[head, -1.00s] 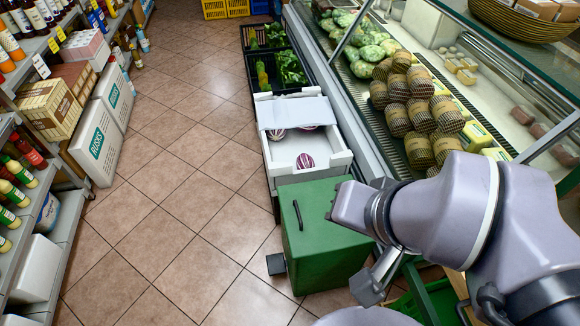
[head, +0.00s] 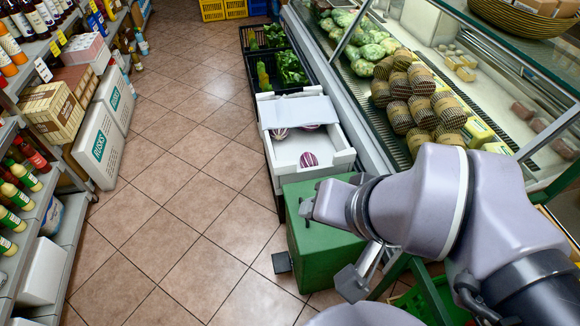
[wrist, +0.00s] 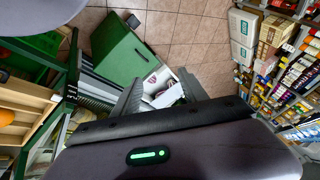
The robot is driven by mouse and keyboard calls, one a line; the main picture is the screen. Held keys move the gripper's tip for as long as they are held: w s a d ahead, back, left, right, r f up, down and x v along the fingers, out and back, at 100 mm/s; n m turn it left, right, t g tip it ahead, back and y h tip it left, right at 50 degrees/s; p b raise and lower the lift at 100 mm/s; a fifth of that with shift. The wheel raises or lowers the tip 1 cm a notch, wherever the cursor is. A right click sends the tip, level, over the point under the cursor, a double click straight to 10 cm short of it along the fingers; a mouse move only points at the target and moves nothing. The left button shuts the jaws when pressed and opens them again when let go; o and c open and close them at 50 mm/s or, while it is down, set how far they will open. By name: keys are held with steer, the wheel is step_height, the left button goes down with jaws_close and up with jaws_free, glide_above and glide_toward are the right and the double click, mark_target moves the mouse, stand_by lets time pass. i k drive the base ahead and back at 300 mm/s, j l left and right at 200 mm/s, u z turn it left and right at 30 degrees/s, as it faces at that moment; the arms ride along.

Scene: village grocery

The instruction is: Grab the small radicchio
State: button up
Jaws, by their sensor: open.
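A round purple-and-white radicchio (head: 308,160) lies in the front part of the white crate (head: 342,160). Two more radicchios, left (head: 279,133) and right (head: 309,127), lie farther back, partly hidden under a pale sheet. I cannot tell surely which is smallest. The wrist view also shows a radicchio (wrist: 152,80) in the white crate (wrist: 168,97), between and beyond the fingers. My gripper (wrist: 160,77) is open and empty, apart from the radicchios.
The green box (head: 318,240) stands directly in front of the white crate. Black crates with greens (head: 285,90) stand behind it. The glass display counter (head: 375,120) runs along the right. Stocked shelves and cartons (head: 98,145) line the left. The tiled aisle (head: 190,170) is clear.

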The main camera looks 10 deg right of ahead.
mark_target(307, 160)
steer(key=i+j+u, duration=0.1)
steer(key=j+u, duration=0.25)
steer(key=i+j+u, duration=0.15)
steer(key=j+u, duration=0.15)
steer(key=j, duration=0.15)
steer(key=i+j+u, duration=0.2)
steer(key=j+u, duration=0.15)
steer(key=i+j+u, duration=0.3)
steer(key=i+z, duration=0.45)
steer(key=i+j+z, duration=0.1)
steer(key=i+z, duration=0.4)
steer(key=i, duration=0.2)
steer(key=i+j+z, duration=0.45)
steer(key=i+l+z, duration=0.25)
steer(key=z, duration=0.2)
steer(key=i+l+z, duration=0.1)
steer(key=i+z, duration=0.75)
steer(key=i+j+z, duration=0.2)
steer(key=i+z, duration=0.2)
